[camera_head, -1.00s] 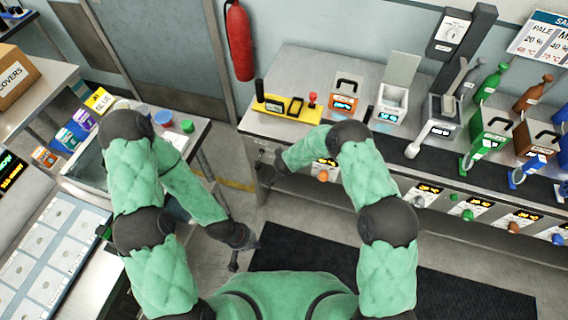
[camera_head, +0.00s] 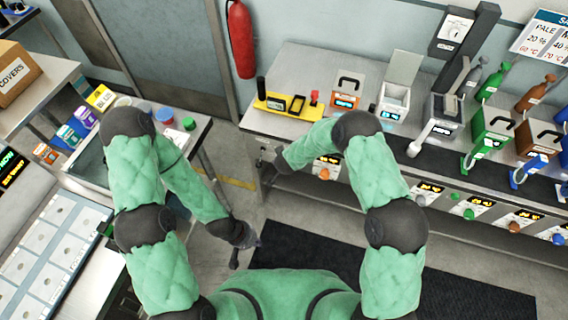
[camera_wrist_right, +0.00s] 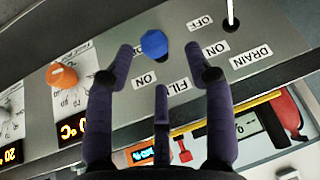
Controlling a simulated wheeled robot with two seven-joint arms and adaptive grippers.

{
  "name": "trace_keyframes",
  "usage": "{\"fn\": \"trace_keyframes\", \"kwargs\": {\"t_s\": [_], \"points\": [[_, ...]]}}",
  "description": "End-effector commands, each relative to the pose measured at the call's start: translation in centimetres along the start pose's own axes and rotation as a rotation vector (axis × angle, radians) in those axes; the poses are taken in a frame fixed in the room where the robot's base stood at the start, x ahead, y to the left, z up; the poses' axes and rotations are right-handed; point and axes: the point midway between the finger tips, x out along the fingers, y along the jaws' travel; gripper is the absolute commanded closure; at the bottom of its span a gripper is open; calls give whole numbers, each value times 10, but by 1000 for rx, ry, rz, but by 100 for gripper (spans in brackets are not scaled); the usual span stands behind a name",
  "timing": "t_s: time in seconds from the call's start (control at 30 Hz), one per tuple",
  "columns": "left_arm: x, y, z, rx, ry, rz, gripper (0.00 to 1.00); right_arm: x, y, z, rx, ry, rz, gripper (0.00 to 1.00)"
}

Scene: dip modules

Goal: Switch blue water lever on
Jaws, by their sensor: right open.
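The blue water lever's round knob (camera_wrist_right: 154,44) shows in the right wrist view on the grey front panel, near the labels FILL, ON and OFF. My right gripper (camera_wrist_right: 165,60) is open. Its fingers spread on either side of the knob, with the knob just beyond the fingertips; I cannot tell whether they touch. In the head view the right hand is mostly hidden by its own forearm at the bench's left end, and the blue lever is not made out. My left gripper (camera_head: 245,254) hangs low and empty over the floor, its fingers apart.
An orange knob (camera_wrist_right: 62,77) sits beside the blue one, and a metal DRAIN lever (camera_wrist_right: 230,15) on its other side. The steel bench (camera_head: 290,60) carries a yellow instrument holder (camera_head: 285,103) and several coloured dispensers. A fire extinguisher (camera_head: 240,40) hangs on the wall.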

Motion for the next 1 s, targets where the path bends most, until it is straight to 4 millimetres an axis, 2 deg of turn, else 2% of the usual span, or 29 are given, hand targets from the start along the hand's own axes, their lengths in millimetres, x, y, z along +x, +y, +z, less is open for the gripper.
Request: {"fn": "trace_keyframes", "kwargs": {"t_s": [0.2,0.4,0.6,0.87,1.0], "points": [[0,0,0,0,0,0,100,-40,-1,1,-1,-1,-2,46],[0,0,0,0,0,0,100,-66,-2,2,-2,-4,-2,46],[0,0,0,0,0,0,100,-76,-2,3,-2,-5,-2,46],[0,0,0,0,0,0,100,-77,-2,3,-2,-5,-2,46],[3,-1,0,0,0,0,100,-71,3,14,17,-37,-9,86]]}}
